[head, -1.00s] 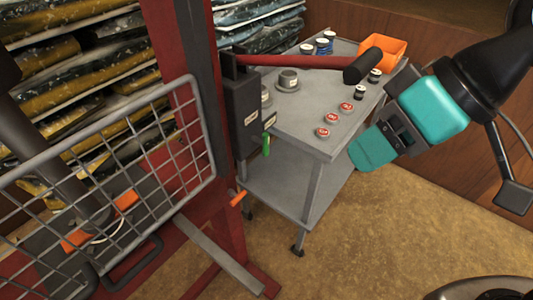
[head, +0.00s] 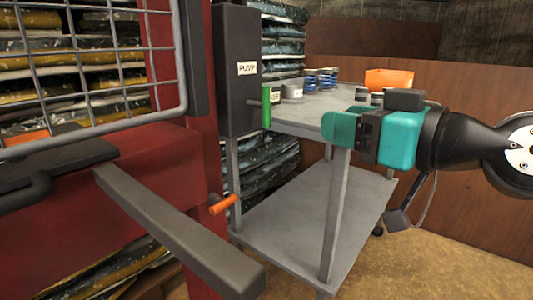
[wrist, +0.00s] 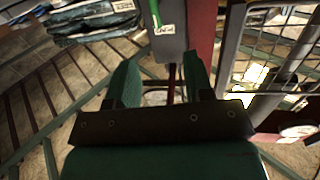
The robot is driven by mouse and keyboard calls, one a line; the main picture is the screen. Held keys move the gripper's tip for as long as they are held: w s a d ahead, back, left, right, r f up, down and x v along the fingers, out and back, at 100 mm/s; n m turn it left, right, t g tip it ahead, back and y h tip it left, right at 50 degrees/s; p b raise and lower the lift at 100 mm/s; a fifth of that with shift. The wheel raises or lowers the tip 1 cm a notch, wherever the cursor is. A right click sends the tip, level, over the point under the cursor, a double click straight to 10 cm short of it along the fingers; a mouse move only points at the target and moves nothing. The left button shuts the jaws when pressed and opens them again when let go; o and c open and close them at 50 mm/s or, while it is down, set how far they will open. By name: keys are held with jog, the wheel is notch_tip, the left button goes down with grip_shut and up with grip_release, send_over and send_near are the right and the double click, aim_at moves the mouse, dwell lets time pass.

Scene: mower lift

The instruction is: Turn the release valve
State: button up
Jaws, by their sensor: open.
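A green lever (head: 266,108) hangs upright on the side of a dark grey box (head: 237,80) labelled PUMP, which is fixed to the red post. It looks like the release valve; a small label partly shows beside it. In the wrist view the green lever (wrist: 154,12) is at the top, beyond the fingers, next to a white label. My teal gripper (head: 338,128) points left, to the right of the lever in the head view, with a gap between them. In the wrist view its two fingers (wrist: 160,75) are apart with nothing held between them.
An orange handle (head: 223,204) sticks out of the red post (head: 196,150) below the box. A grey bar (head: 180,230) juts toward me. A grey cart (head: 300,230) with cans and an orange bin (head: 389,79) stands behind my gripper. A wire mesh guard (head: 85,70) is at left.

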jog(key=f, duration=0.1)
jog(key=p, duration=1.3)
send_near(269, 108)
jog(key=x, duration=0.2)
jog(key=shift+t, duration=0.3)
jog(key=p+x, duration=0.6)
jog(key=x, duration=0.1)
jog(key=shift+s+r, duration=0.1)
jog(key=shift+r, duration=0.05)
jog(key=shift+w+a+p, duration=0.5)
jog(key=shift+p, duration=0.25)
jog(key=shift+w+a+f, duration=0.2)
jog(key=shift+w+f, duration=0.05)
jog(key=shift+f, duration=0.1)
grip_shut()
